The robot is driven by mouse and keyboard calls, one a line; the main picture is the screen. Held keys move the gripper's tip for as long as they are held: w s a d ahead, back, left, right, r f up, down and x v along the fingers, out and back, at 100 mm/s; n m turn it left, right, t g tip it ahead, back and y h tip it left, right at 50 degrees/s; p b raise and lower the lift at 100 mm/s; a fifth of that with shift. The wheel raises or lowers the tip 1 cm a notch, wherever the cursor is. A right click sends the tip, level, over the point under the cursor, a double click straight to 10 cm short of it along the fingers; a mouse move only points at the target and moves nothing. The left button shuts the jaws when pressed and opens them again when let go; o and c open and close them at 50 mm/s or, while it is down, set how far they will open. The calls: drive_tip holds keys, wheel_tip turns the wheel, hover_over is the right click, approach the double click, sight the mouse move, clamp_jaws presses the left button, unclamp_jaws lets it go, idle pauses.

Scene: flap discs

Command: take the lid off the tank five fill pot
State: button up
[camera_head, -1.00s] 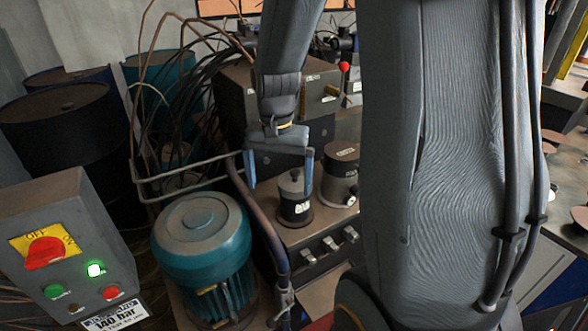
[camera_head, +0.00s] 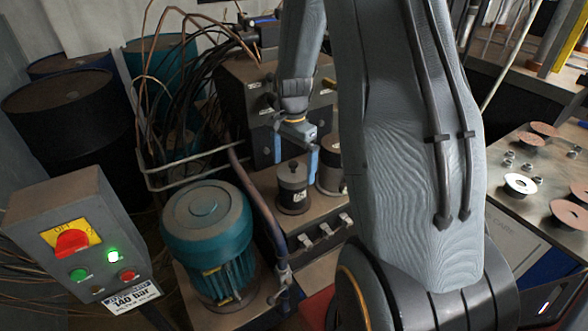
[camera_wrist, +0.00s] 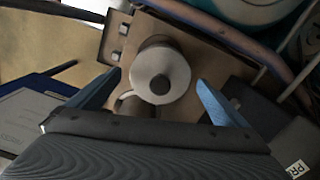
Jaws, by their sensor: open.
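A small dark pot (camera_head: 293,199) with a pale label stands on the top of the machine. Its round grey lid (camera_head: 292,174) with a dark knob is on it. In the wrist view I look down on the lid (camera_wrist: 150,68), with its knob near the middle. My gripper (camera_head: 296,164) is open and points down over the pot, with one finger to each side of the lid. Its two blue fingers also show in the wrist view (camera_wrist: 159,80), apart from the lid. The label is too small to read.
A larger pot (camera_head: 329,178) stands close behind to the right, partly hidden by my arm. A teal motor (camera_head: 208,228) and a bent pipe (camera_head: 262,208) are at the left. A grey box (camera_head: 260,110) with cables stands behind. A bench (camera_head: 500,215) with discs is at right.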

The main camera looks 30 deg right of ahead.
drive_tip(key=shift+f, duration=0.55)
drive_tip(key=c, duration=1.1)
drive_tip(key=shift+c, duration=0.2)
